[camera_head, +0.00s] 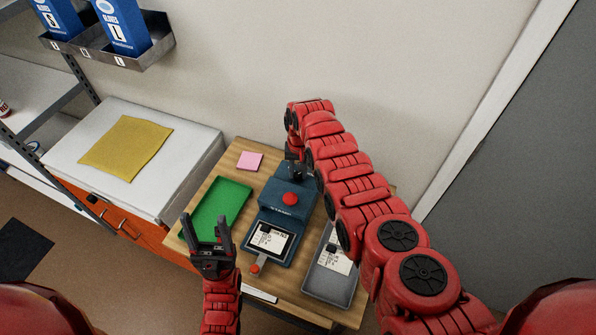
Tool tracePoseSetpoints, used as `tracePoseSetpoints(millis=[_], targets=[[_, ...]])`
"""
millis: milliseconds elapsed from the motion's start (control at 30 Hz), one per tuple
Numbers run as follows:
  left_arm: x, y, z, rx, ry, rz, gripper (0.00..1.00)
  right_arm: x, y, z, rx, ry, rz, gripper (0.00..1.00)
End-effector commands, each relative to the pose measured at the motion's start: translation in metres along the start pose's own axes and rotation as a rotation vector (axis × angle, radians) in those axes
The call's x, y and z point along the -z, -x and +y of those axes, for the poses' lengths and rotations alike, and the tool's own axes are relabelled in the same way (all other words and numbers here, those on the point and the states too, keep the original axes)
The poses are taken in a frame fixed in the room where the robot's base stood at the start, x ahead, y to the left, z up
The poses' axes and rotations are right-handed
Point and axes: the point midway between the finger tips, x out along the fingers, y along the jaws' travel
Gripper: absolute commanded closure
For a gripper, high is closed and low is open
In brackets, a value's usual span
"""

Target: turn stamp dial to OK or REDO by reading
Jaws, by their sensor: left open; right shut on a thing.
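The dark blue stamp device (272,212) stands on the wooden table, with a red button (290,198) on top. A white card (268,241) with printed text lies in its front bed; the print is too small to read. A red knob (255,268) sticks out at the front. My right gripper (295,166) reaches down at the back of the stamp and is shut on a dark part there, seemingly the stamp dial. The dial's markings are hidden. My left gripper (207,224) is open and empty, fingers up, over the green tray's near end, left of the stamp.
The green tray (222,203) lies left of the stamp; a grey tray (322,284) holding a card (331,255) lies right, partly behind my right arm. Pink notes (250,160) lie at the back. A white cabinet (185,160) with a yellow sheet (126,146) stands left.

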Motion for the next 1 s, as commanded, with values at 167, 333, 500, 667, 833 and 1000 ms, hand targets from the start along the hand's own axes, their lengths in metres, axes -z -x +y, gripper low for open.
tracePoseSetpoints(millis=[167,333,500,667,833,1000], targets=[[0.000,0.001,0.000,0.000,0.000,0.000,0.38,0.000,-0.001,0.000,0.001,0.008,0.000,1.00],[-0.001,0.006,0.000,0.000,0.000,0.000,0.38,0.000,-0.002,0.001,0.001,0.054,-0.002,1.00],[-0.003,0.015,0.001,0.000,0.000,0.000,0.38,0.000,-0.004,0.001,0.001,0.155,-0.008,1.00],[-0.004,0.027,0.001,0.000,0.000,0.000,0.38,0.001,-0.005,0.001,0.001,0.281,-0.011,1.00],[-0.007,0.039,0.002,0.000,0.000,0.000,0.38,0.001,-0.004,0.001,0.001,0.418,-0.016,1.00],[-0.009,0.050,0.003,0.000,0.000,0.000,0.38,0.001,-0.004,0.000,0.001,0.536,-0.021,1.00]])
